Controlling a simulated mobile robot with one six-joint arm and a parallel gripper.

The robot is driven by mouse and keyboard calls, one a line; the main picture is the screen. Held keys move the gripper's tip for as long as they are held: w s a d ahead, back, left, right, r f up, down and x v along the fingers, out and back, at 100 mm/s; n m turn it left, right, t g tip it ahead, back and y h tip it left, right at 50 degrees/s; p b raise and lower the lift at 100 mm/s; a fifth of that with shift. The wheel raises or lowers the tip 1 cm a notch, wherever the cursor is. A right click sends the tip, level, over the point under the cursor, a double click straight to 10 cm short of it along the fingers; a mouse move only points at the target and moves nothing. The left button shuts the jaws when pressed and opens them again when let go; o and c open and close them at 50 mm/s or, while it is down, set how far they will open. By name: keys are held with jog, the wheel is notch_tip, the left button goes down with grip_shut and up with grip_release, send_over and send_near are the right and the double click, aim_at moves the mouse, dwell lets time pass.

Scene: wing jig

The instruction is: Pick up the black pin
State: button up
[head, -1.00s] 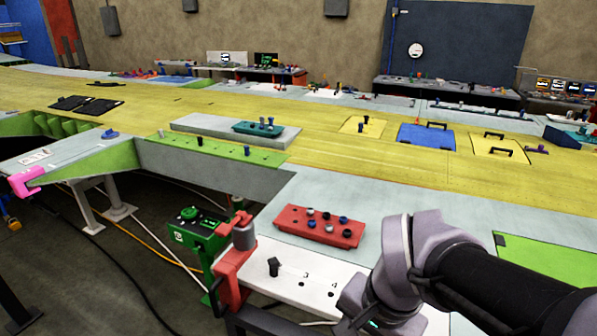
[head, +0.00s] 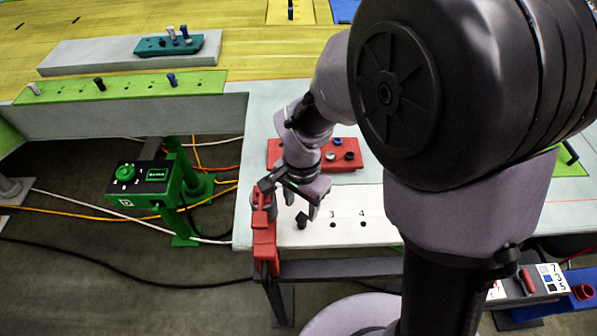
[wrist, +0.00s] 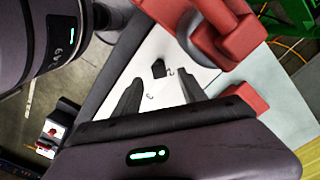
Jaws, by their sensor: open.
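A black pin (head: 302,220) stands in the white numbered board (head: 382,230), left of holes marked 3 and 4. In the wrist view, the black pin (wrist: 158,68) shows beyond and between my fingertips, next to a printed 2. My gripper (head: 291,198) is over the left end of the board, above the pin and apart from it. In the wrist view my gripper (wrist: 160,92) is open with nothing between its fingers. Another black pin (head: 99,84) stands on the green strip (head: 130,87).
A red clamp (head: 265,240) rises at the board's left edge, close beside my gripper; the clamp (wrist: 235,35) also shows in the wrist view. A red block (head: 345,160) with several pins lies behind the board. A green control box (head: 140,178) stands left.

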aim_at(302, 217)
notch_tip(302, 217, down, 6)
jog(key=shift+d+r+b, duration=0.1)
jog(key=shift+r+b, duration=0.1)
jog(key=shift+b, duration=0.2)
jog(key=shift+f, duration=0.25)
jog(key=shift+c, duration=1.3)
grip_shut()
